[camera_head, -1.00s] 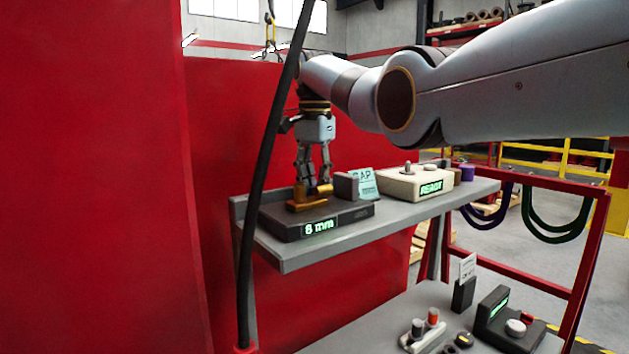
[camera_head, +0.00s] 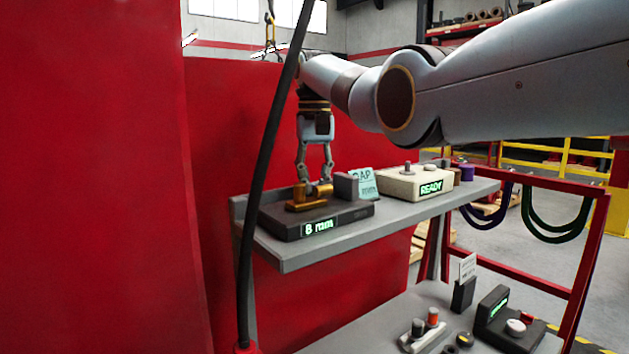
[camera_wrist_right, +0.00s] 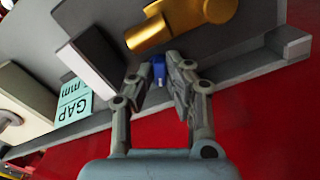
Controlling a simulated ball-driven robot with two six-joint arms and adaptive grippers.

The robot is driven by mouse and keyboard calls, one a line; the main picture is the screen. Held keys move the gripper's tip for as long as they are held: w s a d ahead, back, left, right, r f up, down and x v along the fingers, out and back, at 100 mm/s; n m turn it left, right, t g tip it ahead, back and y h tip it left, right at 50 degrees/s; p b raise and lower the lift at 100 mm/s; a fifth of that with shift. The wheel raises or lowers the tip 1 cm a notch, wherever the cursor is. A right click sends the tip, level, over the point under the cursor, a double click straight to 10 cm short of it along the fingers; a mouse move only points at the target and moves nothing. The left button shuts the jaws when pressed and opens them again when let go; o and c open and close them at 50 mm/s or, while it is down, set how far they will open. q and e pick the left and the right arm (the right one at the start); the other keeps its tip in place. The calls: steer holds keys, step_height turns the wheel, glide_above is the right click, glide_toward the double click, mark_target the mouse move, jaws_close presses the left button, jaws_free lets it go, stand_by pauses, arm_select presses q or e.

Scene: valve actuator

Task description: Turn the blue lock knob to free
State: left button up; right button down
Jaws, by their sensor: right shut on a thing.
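The small blue lock knob (camera_wrist_right: 158,72) shows in the right wrist view between the fingertips of my right gripper (camera_wrist_right: 157,80), beside the brass cylinder part (camera_wrist_right: 150,32). My right gripper (camera_head: 314,181) is shut on the knob. In the head view it points straight down at the dark gauge block, whose display (camera_head: 319,228) reads 8 mm. The brass part (camera_head: 306,199) sits on that block. The knob is hidden in the head view, and I cannot read its lock position. My left gripper is not in view.
The grey shelf (camera_head: 310,255) carries a dark upright block (camera_head: 346,187), a GAP card (camera_head: 362,181) and a cream box (camera_head: 405,186) reading READY. A black pole (camera_head: 262,180) stands in front. A lower bench (camera_head: 370,330) holds more controls.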

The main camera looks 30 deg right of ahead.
steer(key=shift+n, duration=2.1)
steer(key=c, duration=1.6)
jaws_free()
steer(key=shift+w, duration=0.1)
step_height(320, 180, up, 12)
